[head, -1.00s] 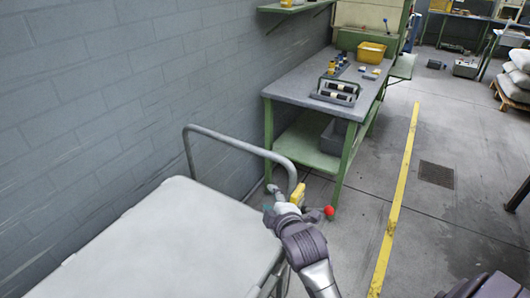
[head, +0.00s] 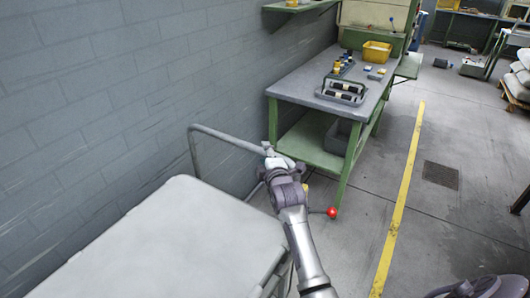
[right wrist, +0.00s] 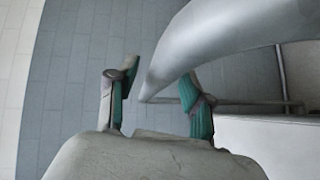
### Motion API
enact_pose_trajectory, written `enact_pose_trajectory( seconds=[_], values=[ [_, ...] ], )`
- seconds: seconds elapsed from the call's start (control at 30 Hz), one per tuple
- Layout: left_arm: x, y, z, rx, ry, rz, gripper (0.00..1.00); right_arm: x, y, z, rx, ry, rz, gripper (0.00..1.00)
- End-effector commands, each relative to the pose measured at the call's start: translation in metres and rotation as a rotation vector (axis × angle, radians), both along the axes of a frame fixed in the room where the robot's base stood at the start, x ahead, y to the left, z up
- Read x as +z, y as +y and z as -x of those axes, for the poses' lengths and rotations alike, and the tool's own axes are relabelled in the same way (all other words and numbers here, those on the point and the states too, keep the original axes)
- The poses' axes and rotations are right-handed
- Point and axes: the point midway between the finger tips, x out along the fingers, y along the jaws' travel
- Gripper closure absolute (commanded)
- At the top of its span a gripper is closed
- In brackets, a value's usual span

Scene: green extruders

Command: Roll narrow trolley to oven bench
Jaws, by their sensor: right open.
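The narrow trolley (head: 170,245) has a pale flat top and stands along the wall at the lower left of the head view. Its grey tube handle (head: 222,137) rises at its far end. My right gripper (head: 272,155) is at the handle's right corner. In the right wrist view my right gripper (right wrist: 158,72) is open, with teal pads on its fingers. The handle tube (right wrist: 200,45) runs large across the gap between them, close to the right finger. I cannot tell whether they touch. My left gripper is not in view.
A green-legged bench (head: 310,93) with a grey top stands beyond the trolley, against the wall. It bears a yellow bin (head: 377,51) and a rack of bottles (head: 341,90). A red knob (head: 331,212) shows right of my right arm. Floor right of the yellow line (head: 400,200) is mostly clear.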

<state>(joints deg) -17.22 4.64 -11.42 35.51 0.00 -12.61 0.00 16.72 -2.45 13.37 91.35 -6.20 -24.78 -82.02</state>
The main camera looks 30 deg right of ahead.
Motion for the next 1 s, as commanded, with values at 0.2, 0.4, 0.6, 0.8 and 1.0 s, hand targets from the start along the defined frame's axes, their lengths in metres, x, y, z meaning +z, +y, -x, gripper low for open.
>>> enact_pose_trajectory(
  seconds=[0.2, 0.4, 0.6, 0.8, 1.0],
  values=[
    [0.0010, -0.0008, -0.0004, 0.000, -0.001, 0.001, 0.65, -0.0017, -0.0034, -0.0116, -0.001, 0.001, 0.000, 0.49],
    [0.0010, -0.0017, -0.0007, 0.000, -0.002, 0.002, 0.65, -0.0018, -0.0034, -0.0118, -0.001, 0.000, 0.000, 0.49],
    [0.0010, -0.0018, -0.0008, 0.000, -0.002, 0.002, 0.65, -0.0019, -0.0033, -0.0116, -0.001, 0.000, 0.000, 0.76],
    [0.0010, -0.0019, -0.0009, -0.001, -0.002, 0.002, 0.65, -0.0021, -0.0031, -0.0115, -0.001, 0.001, 0.000, 1.00],
    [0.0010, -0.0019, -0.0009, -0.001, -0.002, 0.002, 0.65, -0.0023, -0.0031, -0.0115, 0.000, 0.001, 0.000, 1.00]
  ],
)
